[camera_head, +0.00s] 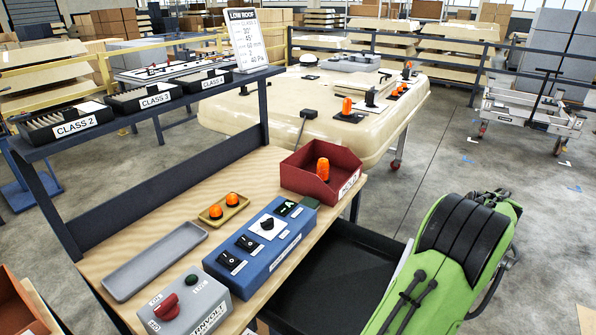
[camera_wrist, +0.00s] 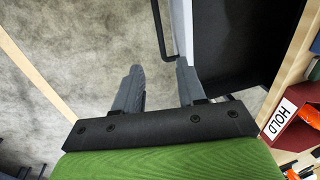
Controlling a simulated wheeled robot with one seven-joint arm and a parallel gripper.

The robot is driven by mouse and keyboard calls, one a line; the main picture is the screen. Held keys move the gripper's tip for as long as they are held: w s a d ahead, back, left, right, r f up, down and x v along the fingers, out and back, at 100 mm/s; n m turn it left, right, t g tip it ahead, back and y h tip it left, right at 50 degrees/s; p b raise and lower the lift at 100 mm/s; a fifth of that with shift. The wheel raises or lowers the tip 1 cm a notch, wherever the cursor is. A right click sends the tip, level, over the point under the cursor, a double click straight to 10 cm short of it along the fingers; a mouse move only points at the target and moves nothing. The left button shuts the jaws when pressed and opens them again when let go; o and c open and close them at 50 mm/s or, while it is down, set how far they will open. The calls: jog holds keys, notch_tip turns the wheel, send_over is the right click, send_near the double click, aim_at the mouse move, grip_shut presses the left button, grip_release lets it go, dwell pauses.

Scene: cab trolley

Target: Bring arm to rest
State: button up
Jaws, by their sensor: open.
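My gripper (camera_wrist: 160,85) shows in the wrist view with its two grey fingers apart and nothing between them. It hangs over the concrete floor (camera_wrist: 75,60), beside a black tray (camera_wrist: 232,40) and a wooden edge. In the head view my green arm with black bands fills the lower right, folded close to the workbench (camera_head: 262,215). My gripper's fingers are hidden in that view.
On the bench stand a red HOLD bin (camera_head: 300,172) with an orange item, a blue switch box (camera_head: 258,250), a grey box (camera_head: 190,305), a grey tray (camera_head: 155,260) and a small yellow tray (camera_head: 224,208). A large cream panel (camera_head: 270,112) stands behind.

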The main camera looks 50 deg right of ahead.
jog(key=shift+w, duration=0.1)
jog(key=w+a+r+n+p, duration=0.1)
jog(key=w+a+r+n, duration=0.1)
jog(key=w+a+r, duration=0.4)
jog(key=w+a+r+n+h, duration=0.15)
jog(key=w+a, duration=0.25)
jog(key=w, duration=0.4)
jog(key=w+a+r+n+y+p, duration=0.1)
jog(key=w+a+r+n, duration=0.2)
jog(key=w+a+r, duration=0.3)
jog(key=w+a+r+n+t, duration=0.1)
jog(key=w+a+r+n, duration=0.1)
jog(key=a, duration=0.4)
jog(key=w+a+r+n, duration=0.1)
jog(key=w+a+n, duration=0.1)
jog(key=a, duration=0.5)
jog(key=s+a+n+t+p, duration=0.1)
jog(key=s+a+n, duration=0.2)
jog(key=a, duration=0.4)
jog(key=s+a+n+t+p, duration=0.1)
jog(key=s+a+n, duration=0.2)
jog(key=a, duration=0.4)
jog(key=shift+s+a+r, duration=0.25)
jog(key=shift+s+a, duration=0.15)
jog(key=shift+s, duration=0.2)
